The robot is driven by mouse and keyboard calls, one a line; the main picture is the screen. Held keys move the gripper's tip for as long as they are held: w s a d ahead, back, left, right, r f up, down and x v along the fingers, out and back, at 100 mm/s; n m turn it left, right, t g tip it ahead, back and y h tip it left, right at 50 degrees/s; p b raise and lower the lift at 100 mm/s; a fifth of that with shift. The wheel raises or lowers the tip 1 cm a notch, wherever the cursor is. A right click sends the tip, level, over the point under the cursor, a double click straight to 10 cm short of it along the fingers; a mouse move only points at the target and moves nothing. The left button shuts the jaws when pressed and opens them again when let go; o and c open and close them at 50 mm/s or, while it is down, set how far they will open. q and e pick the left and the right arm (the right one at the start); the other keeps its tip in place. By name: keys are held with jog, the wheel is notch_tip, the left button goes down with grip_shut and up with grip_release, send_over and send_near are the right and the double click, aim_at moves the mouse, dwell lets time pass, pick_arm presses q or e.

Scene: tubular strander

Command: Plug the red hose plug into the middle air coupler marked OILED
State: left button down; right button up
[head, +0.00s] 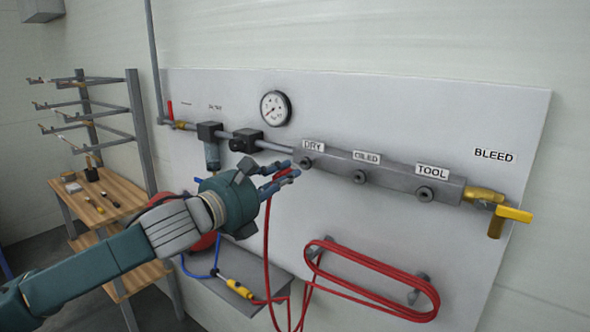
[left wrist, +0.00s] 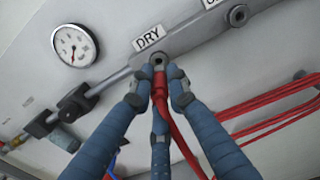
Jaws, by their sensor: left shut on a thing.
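My left gripper (head: 283,178) is shut on the red hose plug (left wrist: 160,86), with its fingers around it. In the head view the fingers mostly hide the plug. The plug's tip points at the DRY coupler (left wrist: 157,62) and lies close below it in the left wrist view; I cannot tell whether they touch. The middle coupler, under the OILED label (head: 366,158), is an empty round port (head: 360,177) to the right of the gripper. It also shows at the top of the left wrist view (left wrist: 238,15), its label cut off. My right gripper is not in view.
The TOOL coupler (head: 426,194) and a yellow-handled BLEED valve (head: 510,214) are further right on the manifold. A pressure gauge (head: 275,108) sits above left. The red hose (head: 370,278) hangs coiled below. A wooden-topped shelf (head: 105,200) stands at left.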

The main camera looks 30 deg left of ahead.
pick_arm(q)
jog(key=shift+s+a, duration=0.15)
jog(key=shift+s, duration=0.9)
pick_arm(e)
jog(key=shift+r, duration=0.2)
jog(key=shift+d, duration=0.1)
